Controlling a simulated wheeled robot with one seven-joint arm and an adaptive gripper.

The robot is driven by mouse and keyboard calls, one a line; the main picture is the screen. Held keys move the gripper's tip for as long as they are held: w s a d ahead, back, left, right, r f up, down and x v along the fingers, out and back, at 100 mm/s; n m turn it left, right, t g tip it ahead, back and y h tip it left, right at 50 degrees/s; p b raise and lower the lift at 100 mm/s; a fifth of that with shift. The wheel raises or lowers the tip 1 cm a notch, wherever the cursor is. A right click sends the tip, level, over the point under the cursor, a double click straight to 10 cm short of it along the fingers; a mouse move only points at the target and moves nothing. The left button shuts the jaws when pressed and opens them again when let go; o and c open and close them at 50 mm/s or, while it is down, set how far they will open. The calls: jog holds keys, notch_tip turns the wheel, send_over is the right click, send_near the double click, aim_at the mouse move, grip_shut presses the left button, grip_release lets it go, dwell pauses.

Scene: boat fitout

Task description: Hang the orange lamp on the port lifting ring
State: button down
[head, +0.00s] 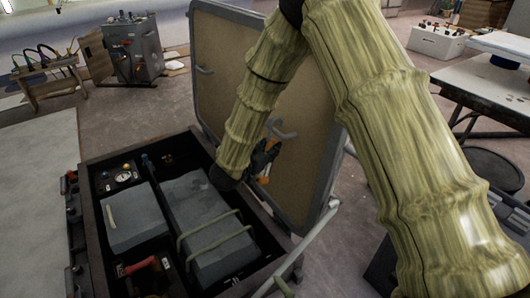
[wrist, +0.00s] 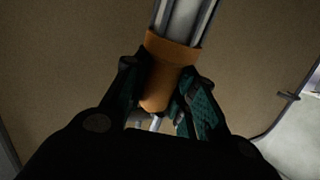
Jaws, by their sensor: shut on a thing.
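My gripper (wrist: 160,78) is shut on the orange lamp (wrist: 160,92), with one teal finger pad on each side of its orange body. A clear or metallic cylinder extends from the lamp toward the top of the wrist view. In the head view my gripper (head: 262,156) is in front of the raised tan lid, and a small part of the orange lamp (head: 265,176) shows below it. A grey curved fitting (head: 282,131) is on the lid just above my gripper. A second grey fitting (head: 205,70) is at the lid's upper left. I cannot tell which is the port lifting ring.
The raised lid (head: 228,55) stands behind an open dark locker (head: 92,228) holding grey blocks, a gauge and a red-handled tool (head: 136,266). A pale strut (head: 310,238) runs beside the lid at right. A bench (head: 490,85) stands at far right.

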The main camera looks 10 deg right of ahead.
jog(key=shift+w+d+f+b, duration=0.2)
jog(key=shift+d+b, duration=0.15)
jog(key=shift+d, duration=0.15)
jog(key=shift+s+a+f, duration=0.1)
jog(key=shift+a+f, duration=0.15)
jog(key=shift+f, duration=0.5)
jog(key=shift+s+a+f, duration=0.1)
jog(key=shift+a+f, duration=0.1)
jog(key=shift+f, duration=0.55)
jog(key=c, duration=1.1)
grip_release()
jog(key=shift+o, duration=0.6)
jog(key=o, duration=0.5)
jog(key=shift+o, duration=0.2)
